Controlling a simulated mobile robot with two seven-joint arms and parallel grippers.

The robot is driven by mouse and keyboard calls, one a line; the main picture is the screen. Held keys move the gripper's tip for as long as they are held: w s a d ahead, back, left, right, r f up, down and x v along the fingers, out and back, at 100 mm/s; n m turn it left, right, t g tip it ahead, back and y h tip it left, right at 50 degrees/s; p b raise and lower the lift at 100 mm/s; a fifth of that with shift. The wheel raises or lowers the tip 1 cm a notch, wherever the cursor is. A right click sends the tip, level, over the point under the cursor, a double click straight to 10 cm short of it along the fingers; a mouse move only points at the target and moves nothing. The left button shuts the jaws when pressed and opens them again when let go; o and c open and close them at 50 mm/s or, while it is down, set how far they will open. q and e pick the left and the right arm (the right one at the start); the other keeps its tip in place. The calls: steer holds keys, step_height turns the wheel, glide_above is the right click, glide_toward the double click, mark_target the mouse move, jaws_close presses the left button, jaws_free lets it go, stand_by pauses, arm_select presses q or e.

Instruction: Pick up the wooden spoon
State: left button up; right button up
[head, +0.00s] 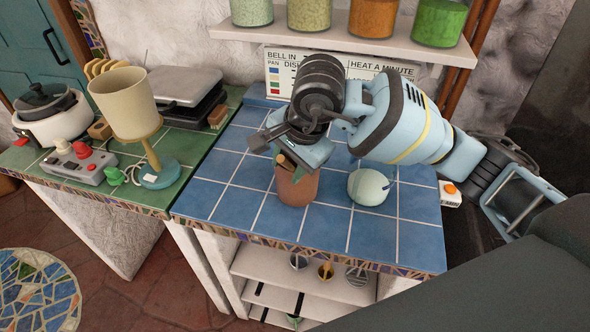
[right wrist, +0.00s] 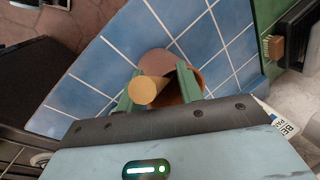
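A terracotta pot (head: 298,190) stands on the blue tiled counter. The wooden spoon (head: 281,160) stands in it, with only a small tan part showing above the rim in the head view. In the right wrist view its round tan end (right wrist: 148,91) points up at the camera and its lower part goes into the pot (right wrist: 182,72). My right gripper (right wrist: 158,88) is open, its two green fingers apart on either side of the spoon, nearer the left finger. In the head view this gripper (head: 290,156) is right over the pot. My left gripper is not in view.
A pale round object (head: 371,187) stands just right of the pot. A lamp (head: 128,105) and a grey box with red knobs (head: 80,163) are on the green counter at left. A shelf with jars (head: 340,38) hangs behind. The blue tiles left of the pot are clear.

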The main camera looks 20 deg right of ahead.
jaws_close()
stand_by(0.4)
step_height(320, 180, up, 18)
stand_by(0.8)
steer(key=shift+s+a, duration=0.1)
